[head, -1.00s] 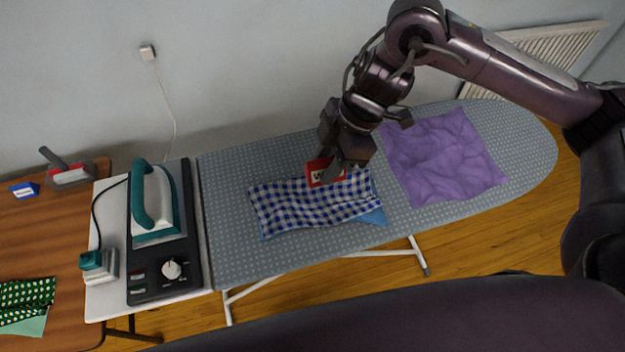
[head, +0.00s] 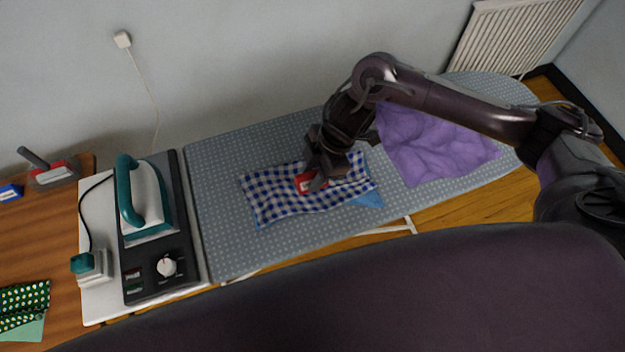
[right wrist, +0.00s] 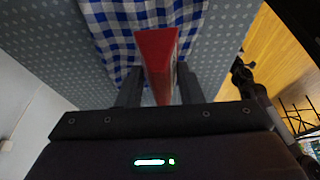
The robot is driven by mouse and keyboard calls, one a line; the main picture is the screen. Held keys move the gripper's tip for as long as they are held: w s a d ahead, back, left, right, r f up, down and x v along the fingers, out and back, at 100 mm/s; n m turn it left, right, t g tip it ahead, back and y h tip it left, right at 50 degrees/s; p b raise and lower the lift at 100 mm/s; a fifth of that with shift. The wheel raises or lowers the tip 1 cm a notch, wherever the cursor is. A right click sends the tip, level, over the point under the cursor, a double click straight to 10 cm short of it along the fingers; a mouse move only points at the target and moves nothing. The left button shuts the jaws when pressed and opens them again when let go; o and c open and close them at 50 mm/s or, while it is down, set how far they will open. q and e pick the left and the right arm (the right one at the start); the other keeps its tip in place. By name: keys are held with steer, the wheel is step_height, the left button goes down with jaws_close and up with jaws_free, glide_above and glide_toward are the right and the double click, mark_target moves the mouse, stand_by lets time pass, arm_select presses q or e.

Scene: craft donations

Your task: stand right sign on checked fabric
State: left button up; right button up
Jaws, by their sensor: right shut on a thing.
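The checked fabric (head: 275,193), blue and white, lies on the ironing board with a plain blue cloth (head: 369,199) showing under its right end. My right gripper (head: 318,180) is over the middle of the fabric, shut on a small red sign (head: 305,184). The sign stands upright in the jaws, low over the fabric; I cannot tell whether it touches. In the right wrist view the red sign (right wrist: 157,52) sits between the two fingers, with the checked fabric (right wrist: 120,27) beyond it. My left gripper is not in view.
A crumpled purple cloth (head: 430,150) lies right of the checked fabric on the grey dotted board (head: 225,235). A teal and white iron (head: 145,200) stands at the board's left end. A wooden table (head: 40,235) with a green dotted cloth (head: 25,300) is further left.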

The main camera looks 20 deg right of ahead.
steer(key=shift+f, duration=0.3)
step_height(320, 180, down, 3)
steer(key=shift+f+p, duration=0.2)
steer(key=shift+p, duration=0.1)
steer(key=shift+f, duration=0.45)
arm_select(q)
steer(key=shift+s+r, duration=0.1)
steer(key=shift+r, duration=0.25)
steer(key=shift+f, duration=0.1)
arm_select(e)
steer(key=shift+s+f, duration=0.1)
steer(key=o, duration=1)
